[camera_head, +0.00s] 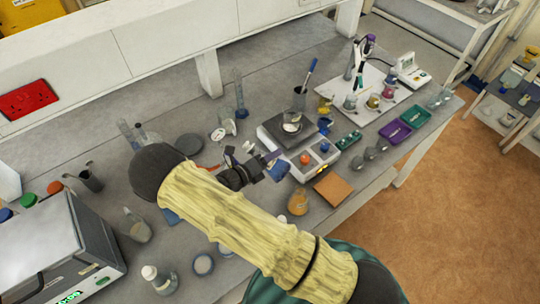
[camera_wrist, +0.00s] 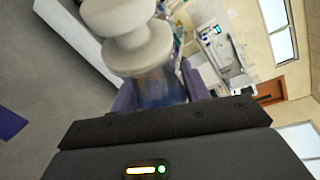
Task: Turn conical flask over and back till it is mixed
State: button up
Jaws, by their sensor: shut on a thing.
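In the wrist view a flask (camera_wrist: 158,88) with a large white stopper (camera_wrist: 128,30) sits between my gripper's purple-blue fingers. Its clear glass shows a bluish content; how well that is mixed cannot be told. The stopper is toward the top of the wrist picture. My gripper (camera_head: 272,163) is shut on this flask, over the bench in the head view. There the flask is small and largely lost against my gripper, so its exact tilt is unclear.
An orange flask (camera_head: 297,204) and an orange-brown square (camera_head: 332,189) are near the front edge. A white instrument (camera_head: 50,250) stands at left.

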jog(key=m+y, duration=0.1)
jog(key=m, duration=0.2)
jog(key=shift+y, duration=0.4)
jog(key=shift+f+m+y+b, duration=0.15)
jog(key=shift+m+y+b, duration=0.45)
jog(key=shift+m+b, duration=0.5)
jog(key=m+y+b, duration=0.1)
jog(key=b, duration=0.2)
jog(key=shift+f+t, duration=0.2)
jog(key=shift+t, duration=0.2)
jog(key=m+b, duration=0.1)
jog(key=b, duration=0.2)
jog(key=shift+m+y, duration=0.4)
jog(key=shift+r+b, duration=0.1)
jog(key=shift+b, duration=0.7)
jog(key=shift+r+m+t+y, duration=0.15)
jog(key=shift+m+t+y, duration=0.15)
jog(key=shift+t, duration=0.1)
jog(key=shift+a, duration=0.1)
